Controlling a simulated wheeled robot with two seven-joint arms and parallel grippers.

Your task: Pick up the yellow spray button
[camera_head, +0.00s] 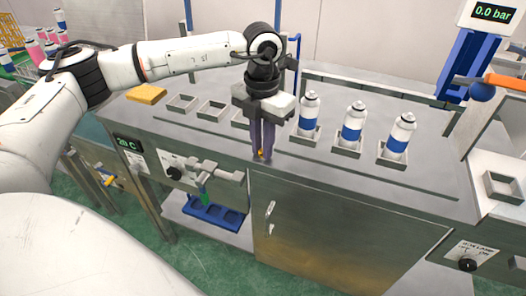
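The yellow spray button (262,154) is a small yellow-orange piece at the front edge of the steel bench top. My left gripper (262,152) points straight down over it. Its two dark purple fingers are close together, with the button between their tips. The fingers cover most of the button, and I cannot tell whether it touches the bench. My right gripper is not in view.
Three blue-and-white cans (353,124) stand in square holders right of my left gripper. Empty square holders (183,103) and a yellow sponge-like block (147,94) lie to the left. A blue press with a pressure display (494,12) stands at the right.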

